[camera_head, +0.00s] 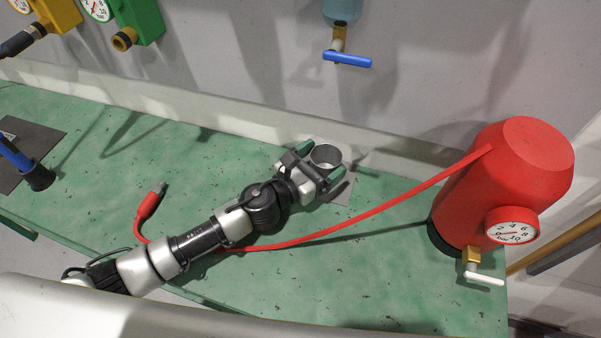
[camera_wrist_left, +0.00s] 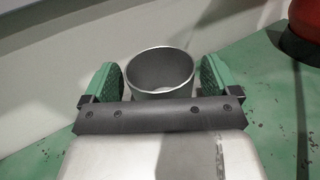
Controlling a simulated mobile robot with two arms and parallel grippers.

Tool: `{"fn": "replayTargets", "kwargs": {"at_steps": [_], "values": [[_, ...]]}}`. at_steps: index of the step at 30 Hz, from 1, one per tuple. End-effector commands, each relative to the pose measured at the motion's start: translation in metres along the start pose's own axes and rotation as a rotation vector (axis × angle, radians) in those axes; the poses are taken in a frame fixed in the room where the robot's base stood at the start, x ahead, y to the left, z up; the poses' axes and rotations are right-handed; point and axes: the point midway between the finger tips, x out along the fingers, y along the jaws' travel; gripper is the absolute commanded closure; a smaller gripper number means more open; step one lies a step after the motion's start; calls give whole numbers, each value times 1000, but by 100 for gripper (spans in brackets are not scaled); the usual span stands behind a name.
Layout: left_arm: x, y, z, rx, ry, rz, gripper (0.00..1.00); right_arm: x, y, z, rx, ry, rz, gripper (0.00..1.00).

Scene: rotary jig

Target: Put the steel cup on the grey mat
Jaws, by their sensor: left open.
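The steel cup (camera_head: 325,155) is a short, round, open-topped cup near the back edge of the green bench. My left gripper (camera_head: 321,160) is at the cup, with its jaws open. In the left wrist view the cup (camera_wrist_left: 160,72) stands upright between the two green finger pads, and gaps show on both sides. A small grey mat (camera_head: 342,191) shows partly beside and below the gripper, which hides the rest. The cup's base is hidden, so I cannot tell whether it rests on the mat. My right gripper is not in view.
A red tank (camera_head: 505,185) with a gauge stands at the right. Its red hose (camera_head: 375,210) runs across the bench under my left arm. A dark plate (camera_head: 40,135) with a blue-handled part lies at the left. The wall rises close behind the cup.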

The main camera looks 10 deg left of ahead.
Motion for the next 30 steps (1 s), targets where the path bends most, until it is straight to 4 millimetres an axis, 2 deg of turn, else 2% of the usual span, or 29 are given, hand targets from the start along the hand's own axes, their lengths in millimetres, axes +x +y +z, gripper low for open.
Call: {"fn": "replayTargets", "kwargs": {"at_steps": [9,15,20,30], "values": [[-70,0,-4,1,4,0,10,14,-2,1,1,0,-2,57],[-99,0,-3,0,2,0,10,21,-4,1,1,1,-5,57],[-108,0,-1,0,1,0,10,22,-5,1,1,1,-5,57],[-108,0,0,0,0,0,10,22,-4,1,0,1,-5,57]]}}
